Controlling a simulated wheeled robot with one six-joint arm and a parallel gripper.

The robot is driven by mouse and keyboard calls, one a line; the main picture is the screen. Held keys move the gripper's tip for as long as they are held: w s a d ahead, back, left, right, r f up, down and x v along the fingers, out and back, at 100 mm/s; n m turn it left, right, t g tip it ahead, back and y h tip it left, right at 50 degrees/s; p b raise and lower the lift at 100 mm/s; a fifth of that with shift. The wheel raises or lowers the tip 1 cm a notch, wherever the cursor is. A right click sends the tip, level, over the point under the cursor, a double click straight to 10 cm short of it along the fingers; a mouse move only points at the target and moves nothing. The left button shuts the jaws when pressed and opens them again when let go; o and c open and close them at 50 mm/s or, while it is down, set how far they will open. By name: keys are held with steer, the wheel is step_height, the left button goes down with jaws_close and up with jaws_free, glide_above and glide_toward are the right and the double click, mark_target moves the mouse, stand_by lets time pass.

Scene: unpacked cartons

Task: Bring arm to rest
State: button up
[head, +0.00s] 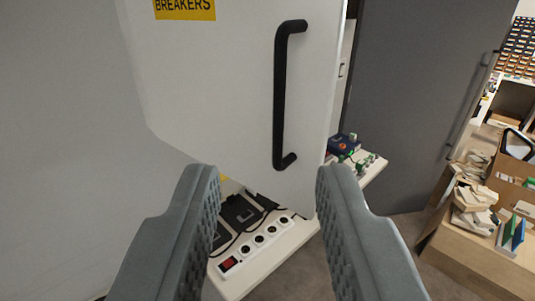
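My gripper (269,188) is in the lower middle of the head view. Its two grey, ribbed fingers stand wide apart with nothing between them. Beyond it a white door (215,90) with a yellow "BREAKERS" label (185,9) fills the upper left. A black bar handle (281,95) runs upright on this door. The fingertips appear below the handle in the picture and are not around it.
Below the door is a white shelf (300,237) with a power strip (258,240) and dark devices. A dark grey door (425,90) stands at the right. A wooden table (477,255) with papers and books is at the lower right.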

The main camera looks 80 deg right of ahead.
steer(key=s+d+f+n+t+y, duration=0.4)
steer(key=d+n, duration=0.2)
steer(key=d, duration=0.1)
steer(key=s+d+f+n+t+y, duration=0.3)
steer(key=d+f+n+y, duration=0.15)
steer(key=d+n, duration=0.2)
steer(key=s+f+n+t+y, duration=0.2)
steer(key=s+f+t+y, duration=0.2)
steer(key=s+f, duration=0.6)
steer(key=s+f+n+t+y, duration=0.2)
steer(key=s+f+t+y, duration=0.2)
steer(key=s+f, duration=0.6)
steer(key=s+d+y, duration=0.1)
steer(key=s, duration=0.6)
steer(key=shift+s+f, duration=0.25)
steer(key=shift+f, duration=0.05)
steer(key=shift+a, duration=0.1)
